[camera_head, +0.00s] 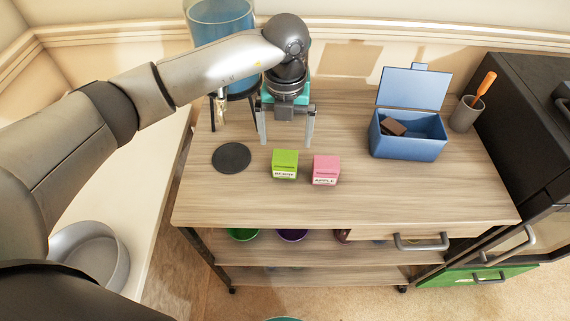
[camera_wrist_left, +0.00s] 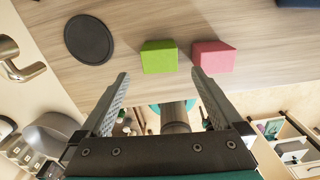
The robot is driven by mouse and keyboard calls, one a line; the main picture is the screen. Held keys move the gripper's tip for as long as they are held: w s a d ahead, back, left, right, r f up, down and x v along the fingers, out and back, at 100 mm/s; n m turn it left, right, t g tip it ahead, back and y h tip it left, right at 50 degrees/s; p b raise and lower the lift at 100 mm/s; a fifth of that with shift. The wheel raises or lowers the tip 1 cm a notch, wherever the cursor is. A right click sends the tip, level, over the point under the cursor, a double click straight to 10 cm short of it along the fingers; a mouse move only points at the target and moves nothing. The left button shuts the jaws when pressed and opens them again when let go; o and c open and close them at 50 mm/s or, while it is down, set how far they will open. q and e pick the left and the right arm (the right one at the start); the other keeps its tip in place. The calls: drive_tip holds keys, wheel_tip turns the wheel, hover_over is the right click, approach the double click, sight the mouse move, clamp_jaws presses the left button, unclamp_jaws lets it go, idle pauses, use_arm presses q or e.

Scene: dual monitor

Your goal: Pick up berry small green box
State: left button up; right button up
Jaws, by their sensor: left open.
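The small green box (camera_head: 285,164), with a label on its front that appears to read BERRY, sits upright on the wooden table top. A pink box (camera_head: 326,169) labelled APPLE stands just to its right, with a small gap. My left gripper (camera_head: 287,140) is open and empty, above the table and behind the green box in the head view. In the left wrist view the green box (camera_wrist_left: 159,57) lies ahead of the fingertips (camera_wrist_left: 160,76), nearly centred between them, and the pink box (camera_wrist_left: 213,58) is by the right finger. My right gripper is out of view.
A dark round coaster (camera_head: 231,158) lies left of the boxes. An open blue box (camera_head: 409,135) with a brown item and a grey cup (camera_head: 466,115) stand at the right. A blue water dispenser (camera_head: 221,22) stands at the back left. The table's front is clear.

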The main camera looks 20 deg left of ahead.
sight(285, 156)
use_arm(q)
wheel_tip(285, 156, down, 8)
drive_tip(key=shift+r+b, duration=0.2)
drive_tip(key=shift+b, duration=0.35)
drive_tip(key=shift+r, duration=0.1)
drive_tip(key=c, duration=1.4)
